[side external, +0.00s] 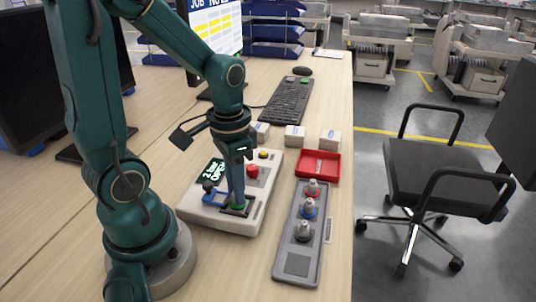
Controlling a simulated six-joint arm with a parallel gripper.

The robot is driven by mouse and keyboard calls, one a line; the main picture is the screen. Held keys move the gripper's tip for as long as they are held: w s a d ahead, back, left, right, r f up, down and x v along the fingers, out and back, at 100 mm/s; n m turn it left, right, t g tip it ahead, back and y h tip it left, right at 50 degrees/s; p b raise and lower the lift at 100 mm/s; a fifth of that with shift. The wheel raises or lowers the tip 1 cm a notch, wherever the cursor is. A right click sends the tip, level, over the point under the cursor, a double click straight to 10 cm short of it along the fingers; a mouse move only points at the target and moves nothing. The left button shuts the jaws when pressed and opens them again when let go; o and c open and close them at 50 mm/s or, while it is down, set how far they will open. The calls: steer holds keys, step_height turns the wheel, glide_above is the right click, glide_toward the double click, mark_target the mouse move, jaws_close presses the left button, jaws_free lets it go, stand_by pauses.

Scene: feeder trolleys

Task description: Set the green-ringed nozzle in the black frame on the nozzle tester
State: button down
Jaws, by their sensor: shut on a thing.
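The nozzle tester (262,190) is a pale box with a lit display (213,170), a red button and a yellow button. Its black frame (249,209) lies on the front part of the top, to the right of a blue frame (213,197). My gripper (237,198) points down over the black frame and is shut on the green-ringed nozzle (238,207). Only a bit of green shows at the fingertips, at the level of the black frame. The fingers hide most of the nozzle, so I cannot tell whether it is fully seated.
A grey tray (297,266) to the right holds nozzles with red (312,187), blue (308,208) and dark (303,231) rings. A red bin (318,165), small white boxes (294,136) and a keyboard (286,100) stand behind. A dark knob stands by the blue frame.

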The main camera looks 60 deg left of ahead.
steer(key=shift+f, duration=0.15)
steer(key=c, duration=0.6)
jaws_free()
steer(key=shift+r, duration=2.6)
